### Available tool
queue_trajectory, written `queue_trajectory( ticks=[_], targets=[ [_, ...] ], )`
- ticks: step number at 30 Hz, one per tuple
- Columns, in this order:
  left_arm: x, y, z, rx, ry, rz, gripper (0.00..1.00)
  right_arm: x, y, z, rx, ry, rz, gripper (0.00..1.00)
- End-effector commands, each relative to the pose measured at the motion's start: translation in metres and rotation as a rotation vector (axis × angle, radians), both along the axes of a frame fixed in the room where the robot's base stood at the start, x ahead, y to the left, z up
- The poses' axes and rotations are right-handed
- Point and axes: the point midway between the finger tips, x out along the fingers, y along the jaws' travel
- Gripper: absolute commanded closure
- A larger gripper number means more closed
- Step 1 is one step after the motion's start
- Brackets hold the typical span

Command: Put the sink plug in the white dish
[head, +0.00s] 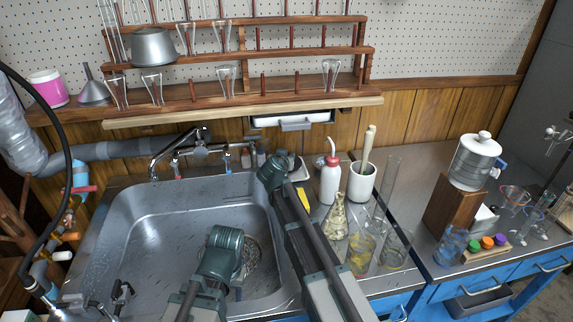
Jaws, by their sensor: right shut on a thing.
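The white dish (299,175) stands on the counter behind the sink's right rear corner, partly hidden by my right arm. My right gripper (289,161) is at the dish's left rear side, mostly hidden behind its own wrist. It is shut on a small dark thing, which I take to be the sink plug; its outline is not clear. I cannot tell whether it touches the dish. My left gripper (240,278) is low over the sink basin, near the drain, and its fingers are too hidden to read.
A white wash bottle (330,180), a white beaker (362,182) and several glass vessels stand close right of my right arm. A wooden glassware rack (240,90) is above.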

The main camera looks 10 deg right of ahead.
Motion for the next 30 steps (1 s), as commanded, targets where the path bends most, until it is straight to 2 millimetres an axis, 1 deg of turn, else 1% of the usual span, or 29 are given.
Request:
queue_trajectory(
  ticks=[1, 3, 11, 15, 16, 18, 21, 30],
  targets=[
    [0.0, 0.0, -0.0131, 0.0, 0.0, 0.0, 0.5, 0.0001, 0.0001, -0.013, 0.0, 0.0, 0.0, 1.0],
    [0.0, 0.0, -0.0172, 0.0, 0.0, 0.0, 0.5, 0.0038, 0.0002, -0.0171, 0.0, 0.0, 0.0, 1.0],
    [0.0, 0.0, -0.0146, 0.0, 0.0, 0.0, 0.5, 0.004, 0.0, -0.0146, 0.0, 0.0, 0.0, 1.0],
    [0.0, 0.0, -0.019, 0.0, 0.0, 0.0, 0.5, 0.0039, -0.0001, -0.0191, 0.0, 0.0, 0.0, 1.0],
    [0.0, 0.0, -0.0188, 0.0, 0.0, 0.0, 0.5, 0.0039, -0.0001, -0.0188, 0.0, 0.0, 0.0, 0.65],
    [0.0, 0.0, -0.0176, 0.0, 0.0, 0.0, 0.5, 0.0039, 0.0, -0.0176, 0.0, 0.0, 0.0, 0.53],
    [0.0, 0.0, -0.0176, 0.0, 0.0, 0.0, 0.5, 0.0041, -0.0001, -0.0176, 0.0, 0.0, 0.0, 0.37],
    [0.0, 0.0, -0.0158, 0.0, 0.0, 0.0, 0.5, 0.004, 0.0, -0.0158, 0.0, 0.0, 0.0, 0.37]
  ],
)
